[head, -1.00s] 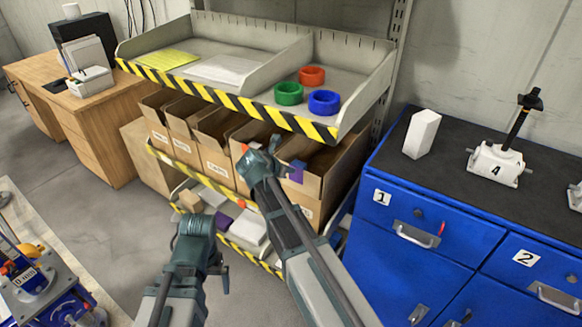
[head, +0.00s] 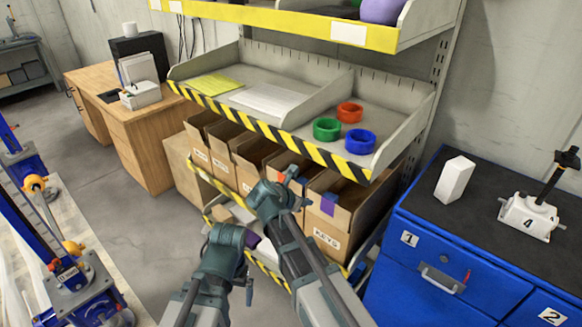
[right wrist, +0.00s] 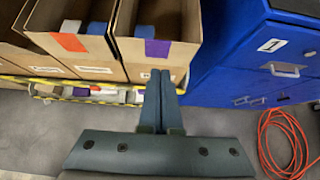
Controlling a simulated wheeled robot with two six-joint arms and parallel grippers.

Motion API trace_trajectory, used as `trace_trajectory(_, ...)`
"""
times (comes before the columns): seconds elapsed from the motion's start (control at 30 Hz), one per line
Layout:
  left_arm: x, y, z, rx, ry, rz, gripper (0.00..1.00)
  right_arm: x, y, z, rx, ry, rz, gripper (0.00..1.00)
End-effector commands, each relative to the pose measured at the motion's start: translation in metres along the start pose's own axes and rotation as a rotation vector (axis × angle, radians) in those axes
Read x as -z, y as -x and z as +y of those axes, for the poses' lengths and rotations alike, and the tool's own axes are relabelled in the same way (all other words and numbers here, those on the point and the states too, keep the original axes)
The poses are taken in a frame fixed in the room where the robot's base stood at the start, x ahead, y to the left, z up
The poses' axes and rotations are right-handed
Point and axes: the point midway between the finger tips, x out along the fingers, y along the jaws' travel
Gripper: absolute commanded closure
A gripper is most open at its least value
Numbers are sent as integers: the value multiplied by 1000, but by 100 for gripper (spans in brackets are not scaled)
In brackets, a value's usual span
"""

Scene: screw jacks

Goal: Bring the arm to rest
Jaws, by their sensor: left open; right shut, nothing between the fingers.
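My right arm reaches forward in the head view, with its gripper (head: 290,176) in front of the open cardboard boxes under the shelf. In the right wrist view the two fingers (right wrist: 161,88) are together and empty, pointing toward the boxes. My left gripper (head: 248,288) is low and left of the right arm in the head view, mostly hidden by its own wrist. It is open, and I see nothing held in it.
The shelf with a striped edge (head: 250,119) holds green (head: 327,129), red (head: 350,112) and blue (head: 360,141) rings. A red hose (right wrist: 285,150) lies on the floor.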

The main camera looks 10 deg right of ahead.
Motion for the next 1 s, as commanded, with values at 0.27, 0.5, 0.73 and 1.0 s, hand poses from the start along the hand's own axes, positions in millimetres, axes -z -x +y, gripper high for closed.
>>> trace_trajectory(0.27, 0, 0, 0, 0, 0, 0, 1, 28, 10, -14, 20, -230, 90, 100)
trace_trajectory(0.5, 0, 0, 0, 0, 0, 0, 1, 102, 44, -47, 181, -839, 314, 100)
trace_trajectory(0.73, 0, 0, 0, 0, 0, 0, 1, 164, 87, -77, 468, -1358, 449, 100)
trace_trajectory(1.0, 0, 0, 0, 0, 0, 0, 1, 203, 122, -98, 745, -1685, 468, 100)
